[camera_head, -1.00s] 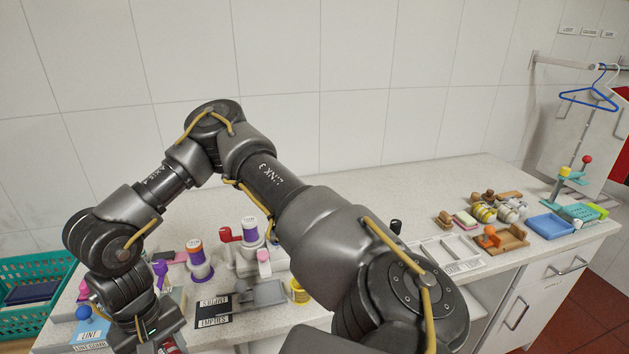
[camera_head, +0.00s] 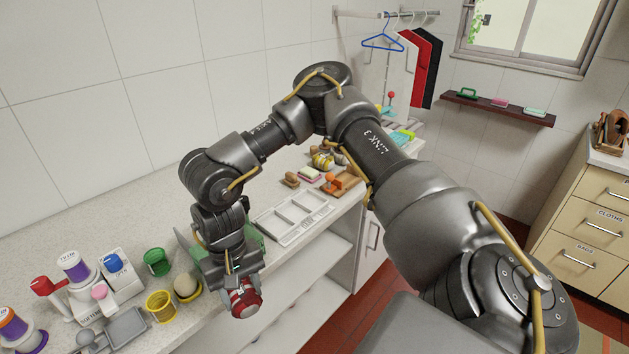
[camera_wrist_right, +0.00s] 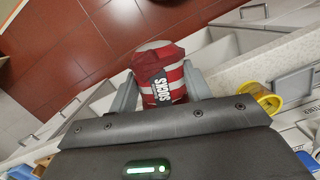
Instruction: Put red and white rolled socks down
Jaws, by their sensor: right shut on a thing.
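The red and white rolled socks (camera_head: 243,297) are held in my right gripper (camera_head: 236,280), just off the counter's front edge in the head view. In the right wrist view the socks (camera_wrist_right: 160,75) show red and white bands and a dark label reading SOCKS. The two fingers of the right gripper (camera_wrist_right: 158,92) press on them from both sides. Below and behind them the wrist view shows red floor tiles and pale shelf panels. My left gripper is in neither view.
A drawer cabinet (camera_head: 585,220) stands at right.

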